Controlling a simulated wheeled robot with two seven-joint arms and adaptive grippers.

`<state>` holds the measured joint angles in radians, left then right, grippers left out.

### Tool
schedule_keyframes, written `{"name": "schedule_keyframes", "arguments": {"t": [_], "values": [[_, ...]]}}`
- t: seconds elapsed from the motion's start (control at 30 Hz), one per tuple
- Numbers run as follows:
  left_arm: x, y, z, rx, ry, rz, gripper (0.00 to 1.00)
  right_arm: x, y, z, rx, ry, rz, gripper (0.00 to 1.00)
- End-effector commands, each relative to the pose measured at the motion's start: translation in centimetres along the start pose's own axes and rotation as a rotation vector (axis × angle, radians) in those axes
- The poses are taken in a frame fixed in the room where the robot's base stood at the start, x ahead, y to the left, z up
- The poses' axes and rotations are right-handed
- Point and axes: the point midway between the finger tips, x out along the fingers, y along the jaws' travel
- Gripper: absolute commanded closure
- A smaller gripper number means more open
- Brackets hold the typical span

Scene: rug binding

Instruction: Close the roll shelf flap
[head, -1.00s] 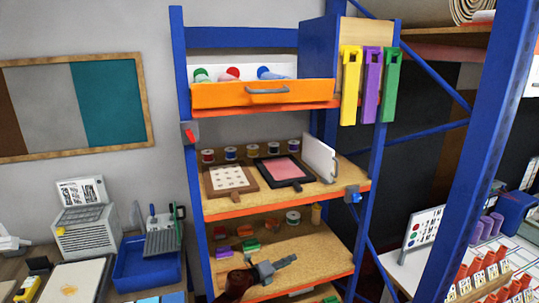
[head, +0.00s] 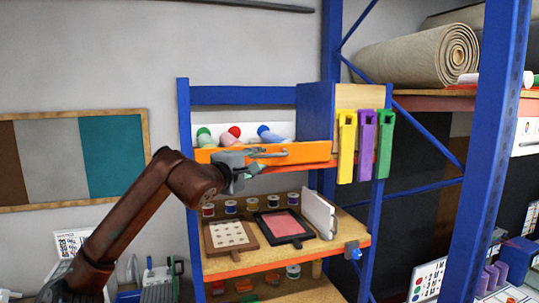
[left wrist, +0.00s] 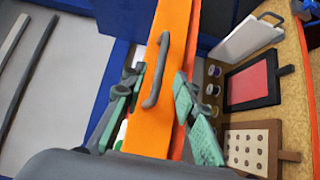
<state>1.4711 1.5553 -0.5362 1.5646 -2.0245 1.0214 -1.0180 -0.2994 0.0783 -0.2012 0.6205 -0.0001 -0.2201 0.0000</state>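The orange roll shelf flap (head: 312,152) runs across the front of the top compartment, with rolls showing above its upper edge. Its grey bar handle (head: 288,154) is on the front face. My left gripper (head: 257,161) is at the flap, left of its middle, and overlaps the handle's left end in the head view. In the left wrist view, the flap (left wrist: 150,122) passes between the two spread green-padded fingers (left wrist: 157,84), and the handle (left wrist: 156,72) lies just ahead. The fingers are apart; I cannot tell whether they touch the flap. My right gripper is out of view.
Rolls with green (head: 204,137), red and blue (head: 270,133) ends lie behind the flap. Yellow (head: 346,147), purple and green holders hang at right. Below, a shelf carries spools, a brown dotted board (head: 229,234) and a red pad (head: 278,223). A blue post (head: 485,150) stands at right.

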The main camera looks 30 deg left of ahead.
Motion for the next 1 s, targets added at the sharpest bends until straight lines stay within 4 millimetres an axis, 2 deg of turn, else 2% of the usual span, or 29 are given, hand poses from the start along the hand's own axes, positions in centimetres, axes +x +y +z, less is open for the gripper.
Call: {"name": "schedule_keyframes", "arguments": {"t": [0.3, 0.43, 0.8, 1.0], "values": [[5.0, 0.2, 0.0, -0.005, -0.002, -0.002, 0.73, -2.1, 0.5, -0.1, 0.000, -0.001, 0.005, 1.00], [6.3, 0.1, 0.1, -0.006, -0.003, -0.002, 0.73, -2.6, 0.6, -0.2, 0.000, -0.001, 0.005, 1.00], [7.0, -0.1, 0.1, -0.005, -0.003, -0.001, 0.73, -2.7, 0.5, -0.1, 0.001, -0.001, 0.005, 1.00], [7.0, -0.1, 0.1, -0.006, -0.003, -0.001, 0.86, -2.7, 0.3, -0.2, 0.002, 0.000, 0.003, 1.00]]}}
